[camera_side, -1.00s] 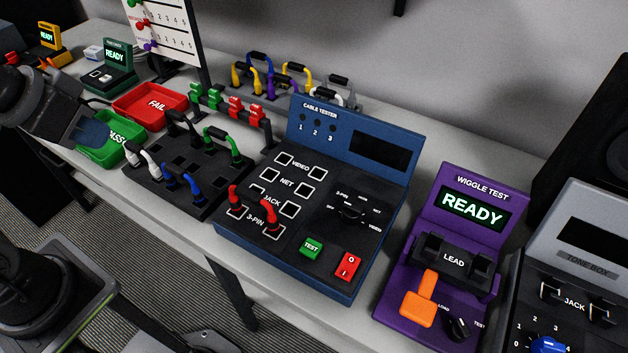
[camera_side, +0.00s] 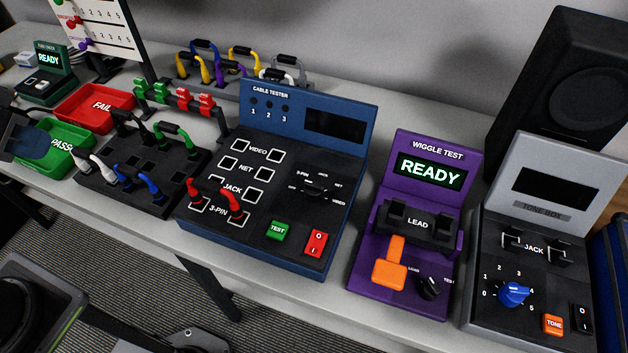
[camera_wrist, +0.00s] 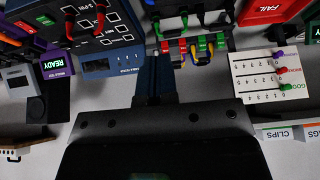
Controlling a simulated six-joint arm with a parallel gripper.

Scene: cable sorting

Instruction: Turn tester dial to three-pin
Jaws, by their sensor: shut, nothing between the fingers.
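The blue cable tester (camera_side: 240,255) stands mid-bench in the side view. Its black dial (camera_side: 316,188) is ringed by labels including OFF, 3-PIN, JACK and NET; its setting is too small to tell. A red-ended cable (camera_side: 236,206) with a black grip sits in the 3-PIN sockets. My gripper (camera_side: 36,146) shows at the left edge of the side view, over the green PASS tray (camera_side: 62,163), far left of the dial. In the wrist view my gripper (camera_wrist: 153,86) is shut and empty. The dial is not seen there.
Left of the tester is a black cable rack (camera_side: 170,195) holding white, blue and green cables, with red and green clips (camera_side: 175,97) behind. The purple wiggle tester (camera_side: 375,240) and grey tone box (camera_side: 490,290) stand to its right. The red FAIL tray (camera_side: 80,112) is at left.

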